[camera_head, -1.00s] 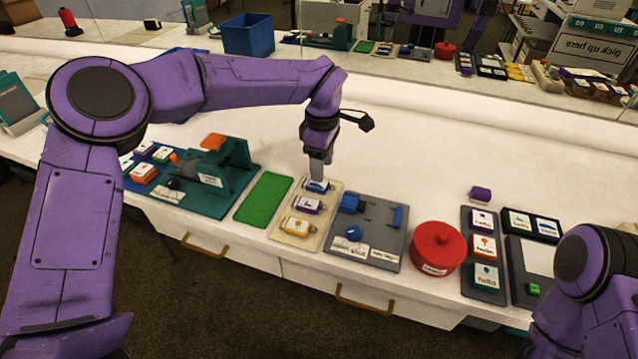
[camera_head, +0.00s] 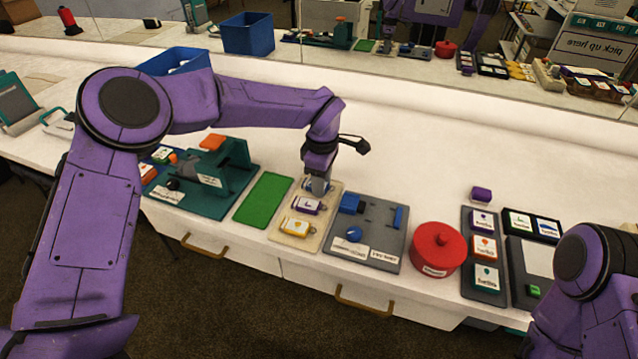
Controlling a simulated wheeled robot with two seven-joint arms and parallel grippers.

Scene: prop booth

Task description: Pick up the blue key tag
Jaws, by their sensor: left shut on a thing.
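The beige tray (camera_head: 283,243) stands near the table's front edge, left of the grey board. The blue key tag (camera_head: 307,186) is at the tray's far end, mostly hidden by my left gripper (camera_head: 318,190). My left gripper points down and is shut on the blue key tag, low over the tray. A purple key tag (camera_head: 307,205) and a yellow key tag (camera_head: 297,227) lie in the tray nearer the front. My right gripper is out of view; only part of that arm shows at the lower right.
A green mat (camera_head: 264,199) and a teal fixture (camera_head: 225,175) are left of the tray. A grey board (camera_head: 377,225) with blue parts and a red lidded pot (camera_head: 438,250) are to the right.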

